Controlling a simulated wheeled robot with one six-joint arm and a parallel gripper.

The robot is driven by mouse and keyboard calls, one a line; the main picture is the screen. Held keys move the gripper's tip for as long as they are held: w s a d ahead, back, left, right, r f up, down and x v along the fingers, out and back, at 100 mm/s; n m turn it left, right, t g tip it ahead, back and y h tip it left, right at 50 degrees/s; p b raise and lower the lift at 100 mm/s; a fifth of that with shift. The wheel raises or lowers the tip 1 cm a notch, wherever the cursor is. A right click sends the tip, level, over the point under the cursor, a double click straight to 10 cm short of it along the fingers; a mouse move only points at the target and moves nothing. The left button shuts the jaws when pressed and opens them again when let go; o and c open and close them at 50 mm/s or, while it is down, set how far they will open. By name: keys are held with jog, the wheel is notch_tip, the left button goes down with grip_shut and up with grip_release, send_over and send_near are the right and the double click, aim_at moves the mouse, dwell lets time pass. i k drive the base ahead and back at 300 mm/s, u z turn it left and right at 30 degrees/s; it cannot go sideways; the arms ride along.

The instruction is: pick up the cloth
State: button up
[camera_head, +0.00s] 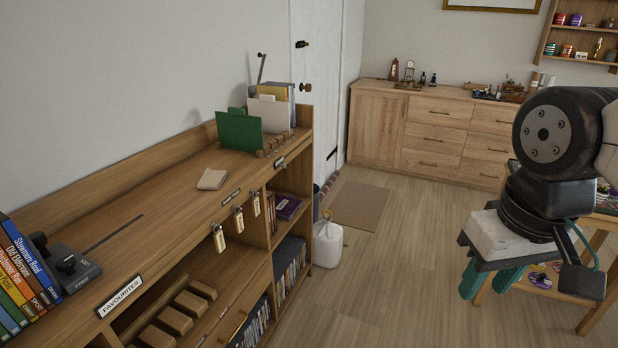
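A small beige, flat piece that looks like a folded cloth (213,179) lies on the wooden top of the low shelf unit (165,205), left of the picture's middle. Nothing touches it from above. My gripper (482,290) hangs at the right, well away from the cloth and over the floor side of the room. Its two teal fingers point down and stand a little apart, with nothing seen between them.
A green file holder (240,132) with papers stands behind the cloth. Books (25,275) and a dark device (66,262) stand at the near left. A white container (327,243) stands on the floor. A small table (540,285) is beside my gripper.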

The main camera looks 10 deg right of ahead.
aim_at(211, 180)
jog(key=z, duration=0.75)
jog(key=i, duration=1.25)
jog(key=u, duration=0.85)
jog(key=i, duration=0.95)
jog(key=u, duration=0.8)
